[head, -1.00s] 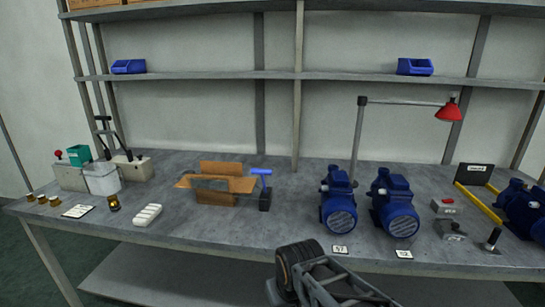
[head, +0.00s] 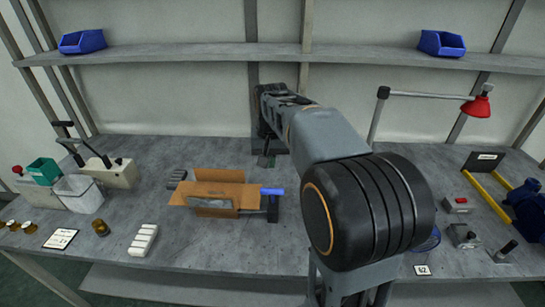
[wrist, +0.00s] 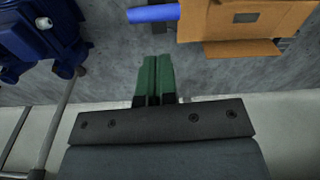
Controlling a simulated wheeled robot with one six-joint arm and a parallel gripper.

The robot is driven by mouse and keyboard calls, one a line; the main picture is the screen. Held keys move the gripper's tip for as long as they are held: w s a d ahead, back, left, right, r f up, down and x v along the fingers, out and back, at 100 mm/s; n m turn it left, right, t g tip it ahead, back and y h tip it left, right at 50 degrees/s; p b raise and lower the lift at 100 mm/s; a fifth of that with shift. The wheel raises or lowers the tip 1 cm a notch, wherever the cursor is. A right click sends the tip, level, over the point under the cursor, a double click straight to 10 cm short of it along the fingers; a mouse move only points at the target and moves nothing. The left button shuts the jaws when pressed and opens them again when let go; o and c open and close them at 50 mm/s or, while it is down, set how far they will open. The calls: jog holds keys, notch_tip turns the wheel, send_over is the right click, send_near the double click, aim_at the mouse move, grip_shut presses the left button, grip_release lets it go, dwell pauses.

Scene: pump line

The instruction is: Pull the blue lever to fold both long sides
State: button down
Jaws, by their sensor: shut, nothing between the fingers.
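The blue lever (head: 272,191) stands at the right end of the cardboard box, on a dark post. Its blue bar also shows at the top of the wrist view (wrist: 152,13). The open brown cardboard box (head: 238,196) lies on the bench with flaps spread; part of it shows in the wrist view (wrist: 245,22). My gripper (head: 265,160) is behind the box and lever, near the back of the bench. In the wrist view its green fingers (wrist: 153,62) are together and empty, apart from the lever.
A red lamp (head: 477,107) stands at right. Bench between box and tray is clear.

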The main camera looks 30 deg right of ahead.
notch_tip(320, 180, up, 4)
jog(key=w+d+m+p, duration=0.1)
jog(key=w+d+p, duration=0.1)
jog(key=w+d, duration=0.1)
jog(key=shift+g, duration=0.3)
jog(key=f, duration=0.7)
jog(key=s+a+f, duration=0.1)
jog(key=f, duration=0.3)
jog(key=shift+p, duration=0.4)
jog(key=shift+s+a+f, duration=0.3)
jog(key=shift+s+f, duration=0.35)
